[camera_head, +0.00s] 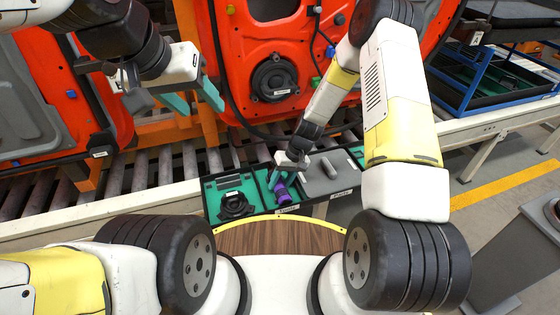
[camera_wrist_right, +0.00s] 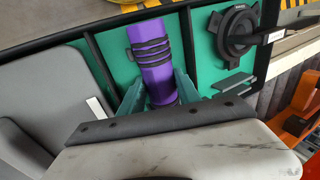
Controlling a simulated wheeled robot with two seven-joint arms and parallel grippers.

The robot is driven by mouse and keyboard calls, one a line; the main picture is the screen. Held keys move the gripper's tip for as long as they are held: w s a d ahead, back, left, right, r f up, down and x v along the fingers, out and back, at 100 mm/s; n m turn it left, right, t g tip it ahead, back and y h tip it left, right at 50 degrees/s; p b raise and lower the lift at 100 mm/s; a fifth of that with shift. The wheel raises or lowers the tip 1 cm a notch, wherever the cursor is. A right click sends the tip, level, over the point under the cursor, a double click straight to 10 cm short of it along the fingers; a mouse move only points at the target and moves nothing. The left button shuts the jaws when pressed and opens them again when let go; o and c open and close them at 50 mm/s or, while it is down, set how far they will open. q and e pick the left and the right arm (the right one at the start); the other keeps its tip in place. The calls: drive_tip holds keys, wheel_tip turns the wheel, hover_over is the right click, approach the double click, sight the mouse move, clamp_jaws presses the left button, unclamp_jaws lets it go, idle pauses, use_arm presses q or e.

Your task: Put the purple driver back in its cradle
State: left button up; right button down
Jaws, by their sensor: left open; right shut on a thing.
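The purple driver (camera_head: 282,192) is over the teal middle compartment (camera_head: 263,178) of the tray in the head view. Its ribbed purple body with dark bands shows in the right wrist view (camera_wrist_right: 152,60). My right gripper (camera_head: 276,178) is shut on the driver, its teal fingers on either side of it in the right wrist view (camera_wrist_right: 160,92). Whether the driver touches the compartment floor I cannot tell. No separate cradle shape can be made out; the gripper hides part of this compartment. My left gripper (camera_head: 190,100) is open and empty, raised at the upper left.
The compartment to the left holds a round black speaker (camera_head: 234,204) on teal foam. The one to the right holds a grey part (camera_head: 328,172). Dark dividers separate them. Behind are conveyor rollers (camera_head: 165,165) and an orange-red door (camera_head: 296,40) with a hanging black cable.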

drive_tip(key=shift+s+d+f, duration=0.1)
drive_tip(key=shift+s+f, duration=0.05)
drive_tip(key=shift+f, duration=0.3)
drive_tip(key=c, duration=0.8)
unclamp_jaws()
drive_tip(key=shift+d, duration=0.1)
drive_tip(key=shift+o, duration=0.2)
drive_tip(key=s+d+r+t, duration=0.1)
drive_tip(key=d+r, duration=0.2)
drive_tip(key=r, duration=0.8)
drive_tip(key=s+d+r+m+t+h, duration=0.1)
drive_tip(key=s+d+r, duration=0.15)
drive_tip(key=r, duration=0.85)
drive_tip(key=s+d+r+t, duration=0.1)
drive_tip(key=d+r, duration=0.2)
drive_tip(key=r, duration=0.8)
drive_tip(key=s+d+r+m+t, duration=0.1)
drive_tip(key=s+d+r+t, duration=0.1)
drive_tip(key=s+r, duration=0.4)
drive_tip(key=s+d+r+m+t+h, duration=0.1)
drive_tip(key=s+d+r+t, duration=0.1)
drive_tip(key=s+r, duration=0.3)
drive_tip(key=s, duration=0.4)
drive_tip(key=shift+d+r, duration=0.35)
drive_tip(key=shift+d, duration=0.05)
